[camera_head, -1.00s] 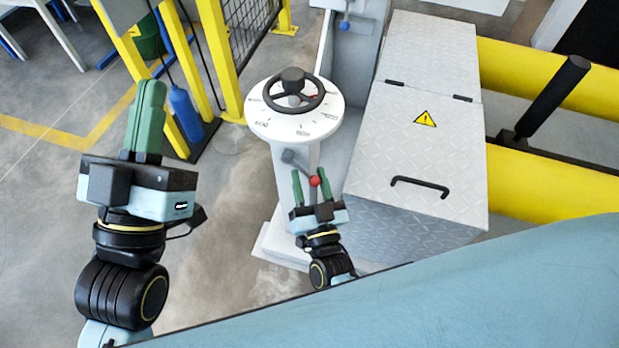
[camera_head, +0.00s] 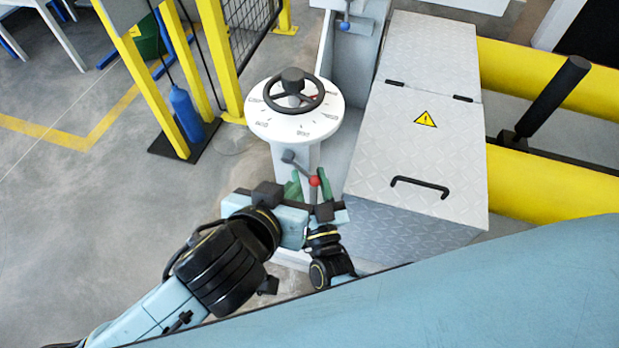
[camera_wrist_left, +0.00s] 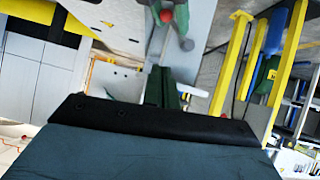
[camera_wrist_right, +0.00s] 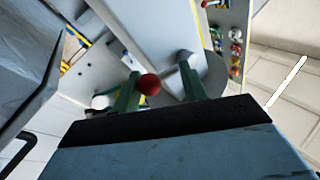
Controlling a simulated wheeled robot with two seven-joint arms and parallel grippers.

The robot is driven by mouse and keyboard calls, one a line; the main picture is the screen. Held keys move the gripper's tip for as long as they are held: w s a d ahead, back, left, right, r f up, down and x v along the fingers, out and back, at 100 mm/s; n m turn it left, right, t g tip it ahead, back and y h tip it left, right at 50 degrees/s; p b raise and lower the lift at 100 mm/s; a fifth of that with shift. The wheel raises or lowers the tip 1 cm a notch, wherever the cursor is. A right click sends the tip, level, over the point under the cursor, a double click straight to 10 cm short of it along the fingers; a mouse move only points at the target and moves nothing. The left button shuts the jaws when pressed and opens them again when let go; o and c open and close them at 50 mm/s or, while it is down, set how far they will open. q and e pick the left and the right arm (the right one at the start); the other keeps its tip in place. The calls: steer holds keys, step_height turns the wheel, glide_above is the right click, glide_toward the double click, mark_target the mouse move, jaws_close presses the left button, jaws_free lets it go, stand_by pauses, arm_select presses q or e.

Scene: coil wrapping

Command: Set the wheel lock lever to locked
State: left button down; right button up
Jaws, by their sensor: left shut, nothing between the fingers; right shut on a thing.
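The wheel lock lever (camera_head: 302,167) is a short grey arm with a red ball knob (camera_head: 315,181), on the front of the white pedestal below the handwheel (camera_head: 293,92). It slants down to the right from its pivot. My right gripper (camera_head: 311,174) is at the lever; in the right wrist view the red knob (camera_wrist_right: 150,84) sits between its green fingers, which are shut on it. My left gripper is shut and empty; its fingers (camera_wrist_left: 163,78) show together in the left wrist view, short of the red knob (camera_wrist_left: 166,16). In the head view it partly hides the right gripper.
A grey tread-plate box (camera_head: 420,150) with a black handle stands right of the pedestal. Yellow posts (camera_head: 222,60) and a blue bottle (camera_head: 186,112) are at the left. Yellow rollers (camera_head: 540,185) lie at the right.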

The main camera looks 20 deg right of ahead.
arm_select(q)
glide_above(310, 181)
steer(key=s+a, duration=0.1)
steer(key=s, duration=0.1)
step_height(310, 181, down, 6)
arm_select(e)
steer(key=shift+w+d+r, duration=0.15)
steer(key=shift+d, duration=0.05)
arm_select(q)
steer(key=shift+d+f, duration=0.15)
steer(key=shift+f, duration=1.65)
